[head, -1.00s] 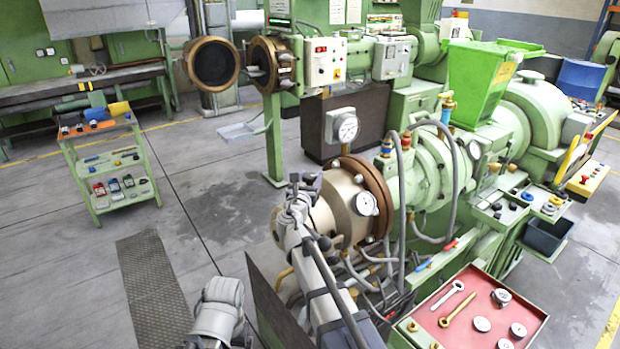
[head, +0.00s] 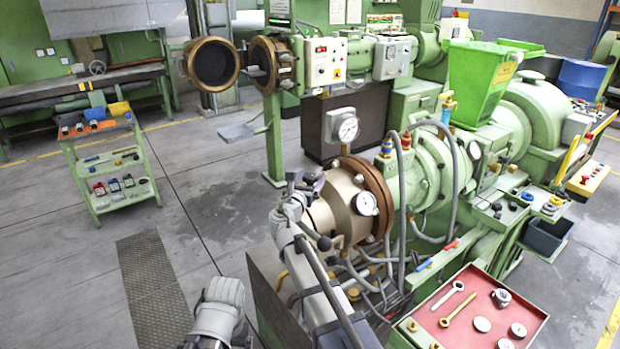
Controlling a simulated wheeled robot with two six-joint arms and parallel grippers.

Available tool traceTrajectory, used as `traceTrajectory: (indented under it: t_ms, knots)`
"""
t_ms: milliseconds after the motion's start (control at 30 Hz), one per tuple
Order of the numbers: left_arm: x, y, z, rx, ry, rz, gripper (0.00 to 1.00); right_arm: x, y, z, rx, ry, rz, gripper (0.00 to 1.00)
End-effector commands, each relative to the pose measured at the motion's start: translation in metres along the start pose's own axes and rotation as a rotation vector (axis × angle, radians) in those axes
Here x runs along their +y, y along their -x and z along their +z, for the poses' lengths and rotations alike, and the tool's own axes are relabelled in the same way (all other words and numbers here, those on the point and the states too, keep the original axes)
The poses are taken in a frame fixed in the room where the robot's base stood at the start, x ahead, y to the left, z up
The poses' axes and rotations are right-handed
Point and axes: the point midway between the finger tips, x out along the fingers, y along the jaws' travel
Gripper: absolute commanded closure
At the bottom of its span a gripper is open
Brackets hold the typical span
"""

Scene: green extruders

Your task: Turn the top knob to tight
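A dark round knob (head: 324,243) shows beside the front end of the bronze-coloured extruder head (head: 345,200). I cannot tell whether it is the top knob, and no tight marking is readable. My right gripper (head: 304,182) is raised in front of the extruder head, at its left edge, above the dark knob. Its dark fingers are small and overlap the machine, so its grip and any contact are unclear. My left arm shows at the bottom, left of the machine; its gripper (head: 242,338) is partly cut off by the lower edge.
A red-topped tray (head: 462,337) with wrenches and gauges stands at the lower right. A green tool cart (head: 85,172) stands at the left. The grey floor between cart and machine is mostly clear.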

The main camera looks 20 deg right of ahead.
Motion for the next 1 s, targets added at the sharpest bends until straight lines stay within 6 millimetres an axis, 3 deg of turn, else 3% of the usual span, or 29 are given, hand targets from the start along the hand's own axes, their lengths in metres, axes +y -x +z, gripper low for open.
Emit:
traceTrajectory:
  t_ms: [433,800,1000]
  knots:
    - [0.000,0.000,0.000,0.000,0.000,0.000,0.13,-0.001,0.007,0.000,0.000,0.000,0.000,0.13]
    - [0.000,0.000,0.000,0.000,0.000,0.000,0.13,-0.002,0.062,0.000,0.000,0.000,0.002,0.13]
    - [0.000,0.000,0.000,0.000,0.000,0.000,0.13,-0.001,0.079,0.000,0.000,0.000,0.000,0.13]
